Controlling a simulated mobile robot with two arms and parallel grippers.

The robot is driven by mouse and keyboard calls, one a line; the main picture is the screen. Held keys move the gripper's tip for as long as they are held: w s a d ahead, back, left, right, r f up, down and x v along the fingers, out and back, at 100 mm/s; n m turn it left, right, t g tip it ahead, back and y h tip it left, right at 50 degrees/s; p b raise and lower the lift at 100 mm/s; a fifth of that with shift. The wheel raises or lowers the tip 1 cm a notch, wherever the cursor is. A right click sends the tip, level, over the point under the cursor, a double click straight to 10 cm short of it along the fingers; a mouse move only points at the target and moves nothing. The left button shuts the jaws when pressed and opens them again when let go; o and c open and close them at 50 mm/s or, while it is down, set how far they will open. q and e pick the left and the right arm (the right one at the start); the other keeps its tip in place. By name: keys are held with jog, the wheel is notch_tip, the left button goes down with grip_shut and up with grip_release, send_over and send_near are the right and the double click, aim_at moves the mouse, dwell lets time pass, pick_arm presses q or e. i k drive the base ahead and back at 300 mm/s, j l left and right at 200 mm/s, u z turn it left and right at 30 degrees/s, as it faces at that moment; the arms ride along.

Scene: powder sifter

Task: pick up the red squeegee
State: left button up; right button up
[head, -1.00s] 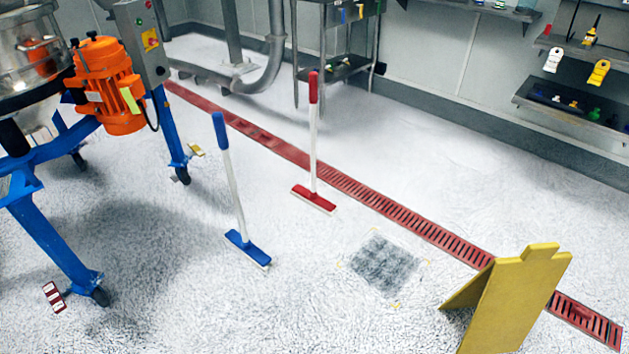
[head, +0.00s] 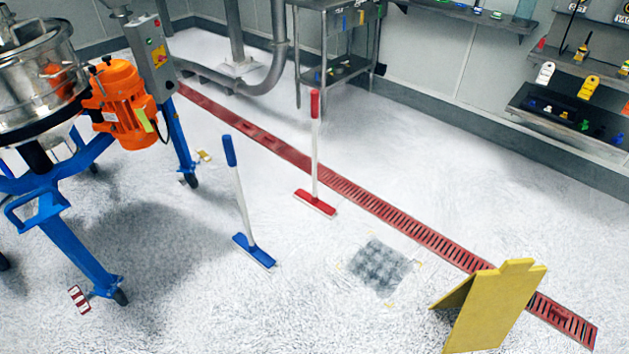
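The red squeegee (head: 315,158) stands upright on the floor in the middle of the head view. It has a red grip at the top, a white pole and a red head with a pale lower edge. Its head rests close beside the red floor drain grate. A similar blue squeegee (head: 242,205) stands to its left and nearer, slightly tilted. Neither of my grippers shows in the view.
The powder sifter (head: 130,118) with its orange motor and blue wheeled legs stands at left. A yellow floor sign (head: 497,305) stands at lower right. The red drain grate (head: 400,228) crosses the floor diagonally. A metal rack (head: 337,60) stands behind. Floor around the squeegees is mostly clear.

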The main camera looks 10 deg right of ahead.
aim_at(312, 200)
jog(key=i+u, duration=0.15)
jog(key=i, duration=0.7)
jog(key=i+l+u, duration=0.15)
jog(key=i, duration=0.75)
